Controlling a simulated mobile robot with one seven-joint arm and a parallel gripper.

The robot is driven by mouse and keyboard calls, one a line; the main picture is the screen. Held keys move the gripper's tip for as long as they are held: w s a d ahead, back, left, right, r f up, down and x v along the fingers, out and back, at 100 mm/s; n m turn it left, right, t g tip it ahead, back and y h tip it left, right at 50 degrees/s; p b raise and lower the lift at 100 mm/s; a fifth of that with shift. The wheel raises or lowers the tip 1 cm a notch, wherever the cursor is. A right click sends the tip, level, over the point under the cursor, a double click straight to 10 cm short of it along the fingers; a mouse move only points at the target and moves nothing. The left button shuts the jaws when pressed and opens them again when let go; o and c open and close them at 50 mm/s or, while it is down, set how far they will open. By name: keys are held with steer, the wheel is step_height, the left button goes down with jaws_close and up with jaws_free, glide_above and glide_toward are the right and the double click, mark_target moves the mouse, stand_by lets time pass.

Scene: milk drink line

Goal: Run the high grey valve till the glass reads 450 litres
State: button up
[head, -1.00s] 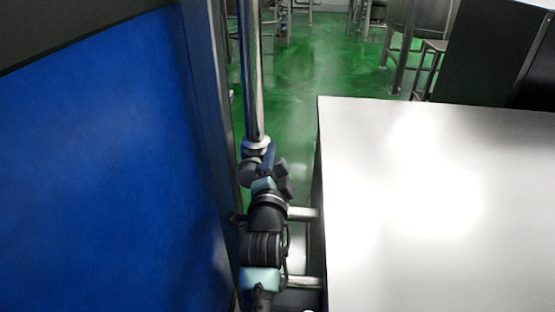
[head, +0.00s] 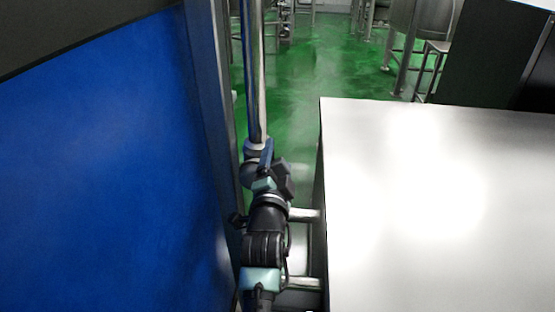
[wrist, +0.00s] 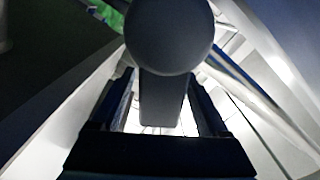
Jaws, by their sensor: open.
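In the wrist view, a grey rounded part (wrist: 170,35) with a flat grey stem (wrist: 160,105), which looks like a valve handle, lies between the two dark fingers of my gripper (wrist: 162,95). The fingers stand apart on both sides of the stem, and I cannot tell whether either touches it. In the head view, my gripper (head: 272,170) is at a fitting (head: 257,147) on the upright steel pipe (head: 254,75). My gripper hides much of that spot. The level glass and its reading do not show in either view.
A large blue panel (head: 90,170) stands close on the left of my arm. A broad pale steel surface (head: 450,190) is close on the right. The gap between them is narrow. Beyond lies green floor (head: 310,70), with a tank (head: 420,20) and stands at the back.

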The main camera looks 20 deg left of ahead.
steer(key=shift+s, duration=0.1)
steer(key=p+v, duration=0.2)
steer(key=v, duration=1)
steer(key=shift+s, duration=0.4)
steer(key=shift+d+r, duration=0.1)
steer(key=shift+d, duration=0.05)
stand_by(0.3)
